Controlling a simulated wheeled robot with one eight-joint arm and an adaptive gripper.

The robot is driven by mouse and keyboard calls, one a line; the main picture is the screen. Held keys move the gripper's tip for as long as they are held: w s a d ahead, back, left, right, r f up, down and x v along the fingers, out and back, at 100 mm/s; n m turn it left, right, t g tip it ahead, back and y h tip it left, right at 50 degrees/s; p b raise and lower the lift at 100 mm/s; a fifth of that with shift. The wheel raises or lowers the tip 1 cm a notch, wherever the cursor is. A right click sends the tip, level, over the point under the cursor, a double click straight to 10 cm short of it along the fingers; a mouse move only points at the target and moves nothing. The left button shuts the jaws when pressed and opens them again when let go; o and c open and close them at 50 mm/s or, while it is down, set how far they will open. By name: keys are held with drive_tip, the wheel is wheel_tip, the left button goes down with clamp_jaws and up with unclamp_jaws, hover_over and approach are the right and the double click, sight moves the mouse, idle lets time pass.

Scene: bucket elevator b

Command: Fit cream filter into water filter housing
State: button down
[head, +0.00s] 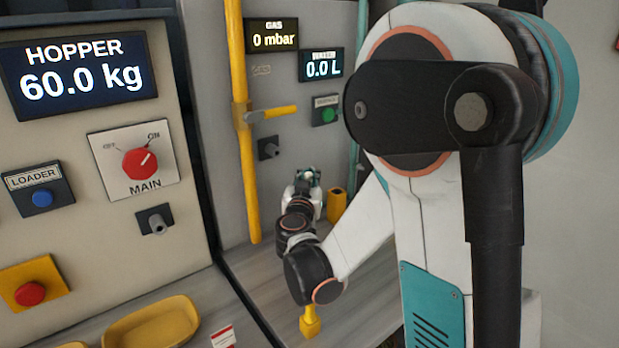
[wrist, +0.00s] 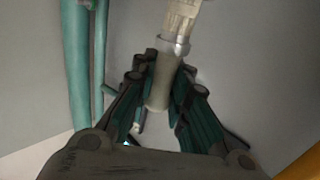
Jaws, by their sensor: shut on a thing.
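My gripper (wrist: 163,78) is shut on a pale cream-grey cylinder, the cream filter (wrist: 158,97), its dark ribbed fingers on both sides of it. In line with the filter's far end is a light grey ring (wrist: 174,46) with a paler, textured cream piece (wrist: 184,18) beyond it, running out of the top of the wrist view. I cannot tell whether these belong to the filter or to the water filter housing, or whether they touch the filter. In the head view my gripper (head: 306,180) is small and far off, with a pale spot at its tip. The housing is not clearly seen.
A yellow cylinder (head: 337,205) stands just right of my gripper. Teal pipes (wrist: 76,65) run at the left of the wrist view. A yellow gas pipe with a lever (head: 246,118) is on the back panel. A yellow tray (head: 152,323) sits on the front counter.

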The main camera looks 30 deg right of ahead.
drive_tip(key=shift+s+d+f, duration=0.1)
drive_tip(key=shift+s+f, duration=0.1)
drive_tip(key=shift+f, duration=0.25)
drive_tip(key=shift+s+f, duration=0.15)
drive_tip(key=shift+f, duration=0.3)
drive_tip(key=c, duration=1.4)
unclamp_jaws()
drive_tip(key=shift+a, duration=0.2)
drive_tip(key=shift+o, duration=0.2)
drive_tip(key=shift+a, duration=0.1)
drive_tip(key=shift+s+a, duration=0.2)
drive_tip(key=r+v, duration=0.1)
drive_tip(key=v, duration=0.6)
drive_tip(key=shift+s+a, duration=0.2)
drive_tip(key=shift+r, duration=0.2)
